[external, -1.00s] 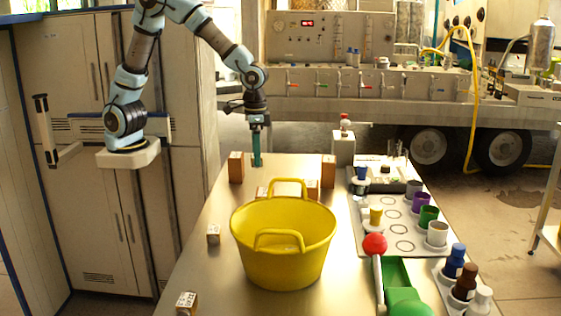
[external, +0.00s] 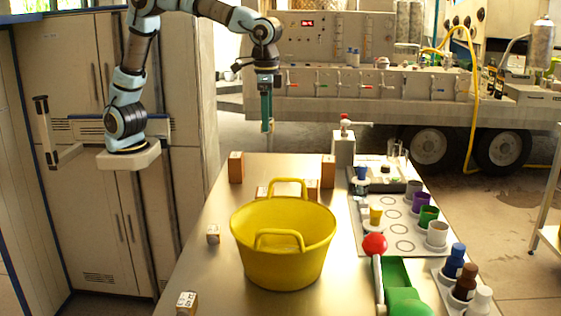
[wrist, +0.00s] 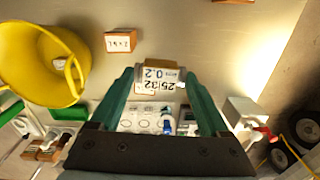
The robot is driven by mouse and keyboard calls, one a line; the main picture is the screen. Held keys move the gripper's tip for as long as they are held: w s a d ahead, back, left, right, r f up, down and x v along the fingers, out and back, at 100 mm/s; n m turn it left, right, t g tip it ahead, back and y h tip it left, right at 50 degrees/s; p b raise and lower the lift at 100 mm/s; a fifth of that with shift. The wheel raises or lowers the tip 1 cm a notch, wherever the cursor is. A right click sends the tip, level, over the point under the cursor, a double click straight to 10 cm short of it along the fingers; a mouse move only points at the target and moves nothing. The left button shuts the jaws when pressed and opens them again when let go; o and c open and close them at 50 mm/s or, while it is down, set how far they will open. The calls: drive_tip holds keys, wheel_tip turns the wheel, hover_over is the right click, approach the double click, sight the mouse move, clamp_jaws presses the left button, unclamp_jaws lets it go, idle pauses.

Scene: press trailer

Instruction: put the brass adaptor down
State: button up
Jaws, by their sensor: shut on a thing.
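The brass adaptor (wrist: 161,75), a small tan piece with a white label reading "25/32" and "0.2", is between the fingertips of my gripper (wrist: 162,82) in the wrist view. The green fingers are shut on it. In the external view my gripper (external: 267,122) points down above the far end of the metal table (external: 200,272), with the adaptor small and hard to make out at its tips. The adaptor is held clear of the table.
A yellow tub (external: 283,250) stands mid-table, with wooden blocks (external: 236,167) around it. A white box with a red-topped valve (external: 344,148) stands at the far right corner. A mat with cups (external: 393,235) lies along the right side.

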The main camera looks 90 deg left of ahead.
drive_tip(key=w+d+m+b, duration=0.1)
drive_tip(key=w+d+m, duration=0.1)
drive_tip(key=d, duration=0.5)
drive_tip(key=w+d+m, duration=0.2)
drive_tip(key=d+m, duration=0.1)
drive_tip(key=d, duration=0.4)
drive_tip(key=m, duration=0.3)
hover_over(274, 239)
drive_tip(key=d, duration=0.4)
wheel_tip(274, 239, down, 17)
drive_tip(key=shift+w+f+p, duration=0.1)
drive_tip(key=shift+w+p, duration=0.05)
drive_tip(key=shift+p, duration=0.3)
drive_tip(key=shift+f+p, duration=0.55)
drive_tip(key=shift+f, duration=1.8)
drive_tip(key=o, duration=1.3)
drive_tip(key=shift+f, duration=0.1)
drive_tip(key=shift+o, duration=0.2)
wheel_tip(274, 239, up, 12)
drive_tip(key=b, duration=0.3)
